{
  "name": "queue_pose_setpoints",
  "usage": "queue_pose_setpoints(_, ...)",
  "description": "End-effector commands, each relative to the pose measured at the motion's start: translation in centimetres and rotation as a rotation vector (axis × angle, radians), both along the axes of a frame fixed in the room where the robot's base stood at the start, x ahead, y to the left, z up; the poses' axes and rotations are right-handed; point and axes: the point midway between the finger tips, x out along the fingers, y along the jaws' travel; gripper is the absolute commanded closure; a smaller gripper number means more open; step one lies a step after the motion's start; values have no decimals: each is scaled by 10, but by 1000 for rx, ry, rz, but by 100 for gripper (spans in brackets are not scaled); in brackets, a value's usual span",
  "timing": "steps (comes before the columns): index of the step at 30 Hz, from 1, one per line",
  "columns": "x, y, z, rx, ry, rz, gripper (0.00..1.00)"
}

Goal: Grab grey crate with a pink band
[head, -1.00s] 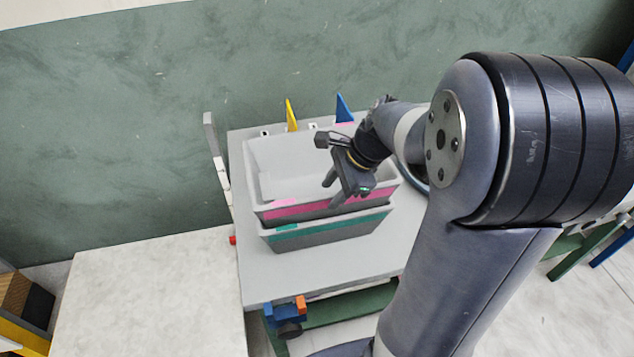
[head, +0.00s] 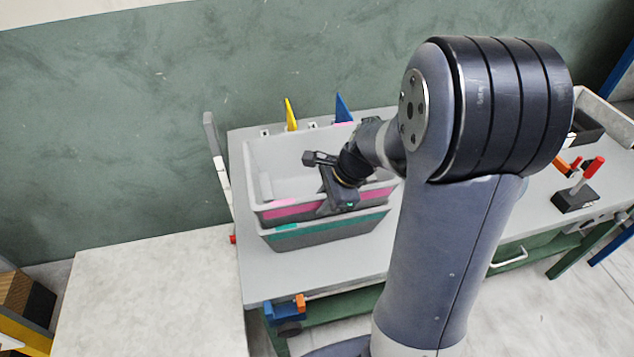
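The grey crate with a pink band (head: 290,211) sits nested in a grey crate with a green band (head: 300,236) on the grey bench. The pink-banded crate looks empty in the part I see. My gripper (head: 337,205) is at its near long wall, right of the wall's middle, pointing down over the rim. The fingers are small and dark against the band, and I cannot tell whether they are apart or closed on the wall. My arm hides the crate's right end.
The bench top (head: 262,277) is bare in front of the crates. A blue and orange vise (head: 286,312) is on its front edge. A red-handled clamp (head: 578,190) and a grey bin (head: 603,112) are at right. A yellow wedge (head: 290,113) and a blue wedge (head: 343,108) stand behind.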

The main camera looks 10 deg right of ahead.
Motion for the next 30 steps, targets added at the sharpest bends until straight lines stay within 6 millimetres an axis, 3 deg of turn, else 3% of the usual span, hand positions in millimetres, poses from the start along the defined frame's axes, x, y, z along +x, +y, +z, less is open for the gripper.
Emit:
queue_pose_setpoints(6,0,0,0,0,0,0,100)
queue_pose_setpoints(22,0,0,3,0,-2,0,100)
queue_pose_setpoints(26,1,0,17,0,-7,1,100)
queue_pose_setpoints(30,2,0,46,-1,-9,1,100)
